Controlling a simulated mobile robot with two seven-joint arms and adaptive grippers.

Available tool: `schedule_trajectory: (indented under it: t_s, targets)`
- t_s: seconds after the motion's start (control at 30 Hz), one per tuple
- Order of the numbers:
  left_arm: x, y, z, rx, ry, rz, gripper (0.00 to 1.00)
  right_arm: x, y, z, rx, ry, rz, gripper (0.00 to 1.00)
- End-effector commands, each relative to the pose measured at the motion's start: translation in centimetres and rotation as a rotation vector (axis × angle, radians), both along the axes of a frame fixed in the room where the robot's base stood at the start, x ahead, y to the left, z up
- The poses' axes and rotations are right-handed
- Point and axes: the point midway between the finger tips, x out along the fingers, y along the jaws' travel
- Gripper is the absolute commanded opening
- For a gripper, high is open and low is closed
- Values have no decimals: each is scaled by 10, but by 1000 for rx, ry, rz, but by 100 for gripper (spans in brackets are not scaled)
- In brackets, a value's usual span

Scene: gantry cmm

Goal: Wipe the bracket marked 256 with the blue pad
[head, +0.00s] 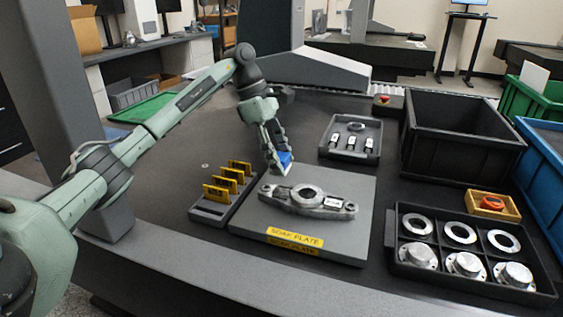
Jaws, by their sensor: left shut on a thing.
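The metal bracket (309,196) lies flat on the grey soak plate (275,238), with a ring in its middle and a small white label on its right part. The number on the label is too small to read. My left gripper (281,167) points down just behind the bracket's left part and is shut on the blue pad (285,160). The pad is partly hidden by the fingers. It appears close above the plate; I cannot tell if it touches the bracket. My right gripper is not in view.
A rack with yellow pieces (207,208) stands left of the plate. A small tray (329,150) lies behind it. A black crate (450,158) and a divided tray with rings and flanged parts (400,272) stand at the right. A wooden box with a red item (475,209) sits between them.

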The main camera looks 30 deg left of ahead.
Motion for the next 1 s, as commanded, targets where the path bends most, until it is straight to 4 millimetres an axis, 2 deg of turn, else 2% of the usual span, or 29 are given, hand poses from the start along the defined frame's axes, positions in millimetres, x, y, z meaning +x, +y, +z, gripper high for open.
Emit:
schedule_trajectory:
  t_s: [0.4, 1.0]
  targets:
    - [-11, 1, 34, 1, 1, 9, 17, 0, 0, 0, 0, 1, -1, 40]
    - [-12, 0, 35, 0, 2, 1, 17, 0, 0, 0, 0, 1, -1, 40]
